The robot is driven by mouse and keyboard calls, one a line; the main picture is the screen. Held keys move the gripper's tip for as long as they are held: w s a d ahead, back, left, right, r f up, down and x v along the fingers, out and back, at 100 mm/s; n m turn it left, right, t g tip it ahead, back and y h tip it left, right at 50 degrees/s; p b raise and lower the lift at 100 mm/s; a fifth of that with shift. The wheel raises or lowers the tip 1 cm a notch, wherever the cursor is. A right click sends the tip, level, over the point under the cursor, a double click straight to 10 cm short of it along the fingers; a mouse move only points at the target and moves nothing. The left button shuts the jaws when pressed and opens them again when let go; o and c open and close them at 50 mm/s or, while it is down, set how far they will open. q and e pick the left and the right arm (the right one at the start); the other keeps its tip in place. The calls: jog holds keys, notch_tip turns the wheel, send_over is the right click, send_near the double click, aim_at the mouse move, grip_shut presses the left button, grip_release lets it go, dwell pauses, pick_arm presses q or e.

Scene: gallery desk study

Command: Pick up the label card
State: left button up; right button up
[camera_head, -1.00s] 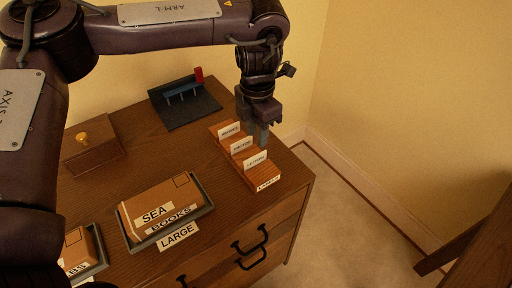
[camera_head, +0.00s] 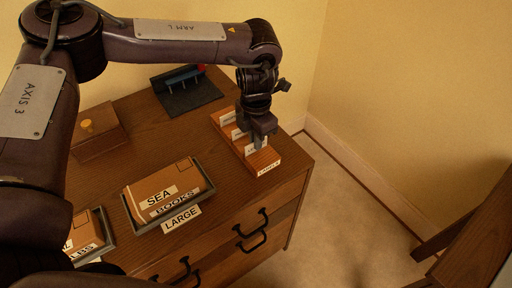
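A wooden label rack (camera_head: 262,161) stands at the right end of the desk top, with a white tag on its front end. It holds white label cards in a row: a rear card (camera_head: 228,118), a middle card (camera_head: 238,133) and a front card (camera_head: 249,149). My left gripper (camera_head: 259,143) points down over the front part of the rack, at the front card, and covers part of it. Whether its fingers are around the card or just beside it is unclear, as is their opening. My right gripper is not in view.
A tray (camera_head: 208,193) holds a brown box marked SEA BOOKS. Another tray (camera_head: 108,243) with a box is at lower left. A dark stand (camera_head: 190,98) and a wooden box (camera_head: 97,137) with a yellow knob sit at the back. Bare desk lies between them.

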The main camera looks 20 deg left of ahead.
pick_arm(q)
grip_shut()
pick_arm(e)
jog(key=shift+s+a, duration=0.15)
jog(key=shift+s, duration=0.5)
